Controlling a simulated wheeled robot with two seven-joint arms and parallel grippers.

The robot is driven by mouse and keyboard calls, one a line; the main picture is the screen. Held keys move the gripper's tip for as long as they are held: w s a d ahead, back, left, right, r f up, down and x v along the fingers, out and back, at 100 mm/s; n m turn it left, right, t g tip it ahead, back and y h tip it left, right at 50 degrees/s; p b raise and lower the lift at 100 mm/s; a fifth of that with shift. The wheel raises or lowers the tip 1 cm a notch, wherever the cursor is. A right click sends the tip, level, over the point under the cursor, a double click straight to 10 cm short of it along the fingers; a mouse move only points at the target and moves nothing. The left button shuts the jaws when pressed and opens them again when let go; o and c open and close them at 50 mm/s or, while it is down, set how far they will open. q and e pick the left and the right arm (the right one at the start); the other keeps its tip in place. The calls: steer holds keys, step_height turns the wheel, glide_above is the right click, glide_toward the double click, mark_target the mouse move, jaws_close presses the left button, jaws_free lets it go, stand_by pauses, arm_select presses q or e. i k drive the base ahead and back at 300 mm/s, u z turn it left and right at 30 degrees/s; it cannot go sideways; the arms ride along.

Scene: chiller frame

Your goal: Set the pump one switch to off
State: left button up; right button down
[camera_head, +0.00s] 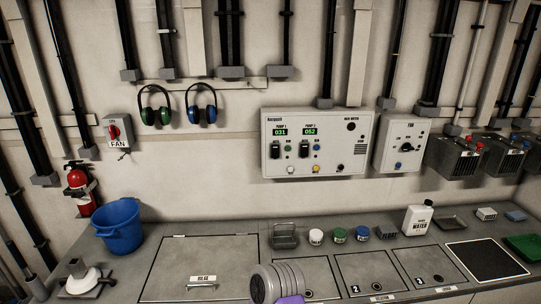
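The grey pump control panel (345,120) is on the wall right of centre. Under the label PUMP 1, a green display (280,132) reads 031. The black pump one switch (275,151) sits below that display; its lever position is too small to read. To its right, the PUMP 2 display (310,131) reads 052, with a similar black switch (304,150) below it. Neither of my grippers can be made out in view, and nothing is seen touching the panel.
A FAN box (384,158) with a black knob adjoins the panel's right. A red-knobbed FAN switch (114,131) is at left. The counter below holds a blue bucket (120,225), several small jars and a white jug (417,220).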

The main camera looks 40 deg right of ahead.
mark_target(275, 148)
steer(key=z, duration=0.35)
steer(key=i, duration=0.65)
steer(key=z, duration=0.35)
